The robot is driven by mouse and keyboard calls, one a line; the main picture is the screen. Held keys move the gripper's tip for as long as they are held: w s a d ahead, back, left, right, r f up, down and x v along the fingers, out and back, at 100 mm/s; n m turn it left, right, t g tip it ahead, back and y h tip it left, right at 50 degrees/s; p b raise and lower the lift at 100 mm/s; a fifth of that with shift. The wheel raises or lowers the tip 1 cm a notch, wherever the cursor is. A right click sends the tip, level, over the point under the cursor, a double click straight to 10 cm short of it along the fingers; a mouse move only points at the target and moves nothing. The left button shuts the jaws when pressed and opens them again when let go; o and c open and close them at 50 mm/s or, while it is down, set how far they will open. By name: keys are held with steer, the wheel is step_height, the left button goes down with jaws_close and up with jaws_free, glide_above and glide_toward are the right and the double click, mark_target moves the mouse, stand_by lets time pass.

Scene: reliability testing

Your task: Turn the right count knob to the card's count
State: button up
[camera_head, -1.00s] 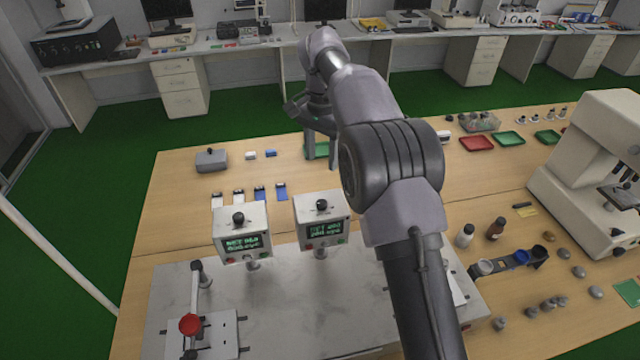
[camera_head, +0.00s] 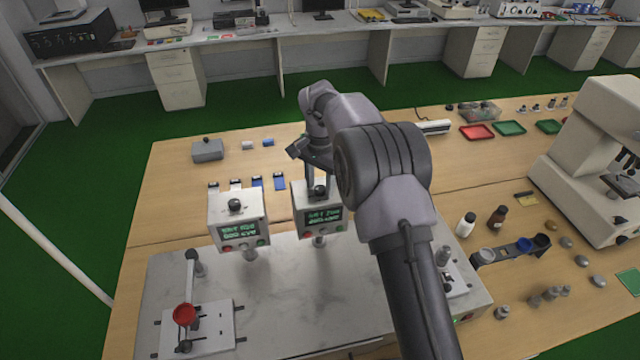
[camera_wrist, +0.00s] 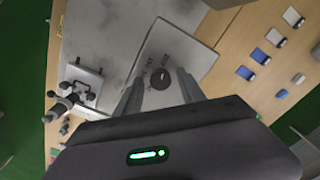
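The right counter box (camera_head: 323,217) is a white box with a green-lit display and a black knob on top. The knob (camera_head: 318,190) is partly hidden by my gripper (camera_head: 319,186) in the head view. In the wrist view the black knob (camera_wrist: 160,78) with a pale mark lies between and just beyond the two fingers of my gripper (camera_wrist: 160,92), which are spread apart. I cannot tell whether the fingers touch it. The left counter box (camera_head: 238,222) has its own black knob (camera_head: 235,206) and display. The display text is blurred. I cannot make out a count card.
A red-knobbed lever (camera_head: 185,314) stands on the front left of the grey bench plate (camera_head: 290,310). Several blue and white pieces (camera_head: 257,183) lie behind the boxes. Bottles (camera_head: 466,224) and a microscope (camera_head: 595,150) stand at the right.

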jaws_close()
steer(key=shift+r+n+p, duration=0.1)
steer(key=shift+n+p, duration=0.2)
steer(key=shift+r+n+p, duration=0.1)
steer(key=shift+n+p, duration=0.4)
steer(key=shift+n, duration=0.1)
steer(key=shift+n+p, duration=0.75)
steer(key=shift+n, duration=0.45)
steer(key=n+p, duration=0.2)
steer(key=n, duration=0.3)
steer(key=shift+n, duration=0.4)
steer(key=shift+o, duration=1)
jaws_free()
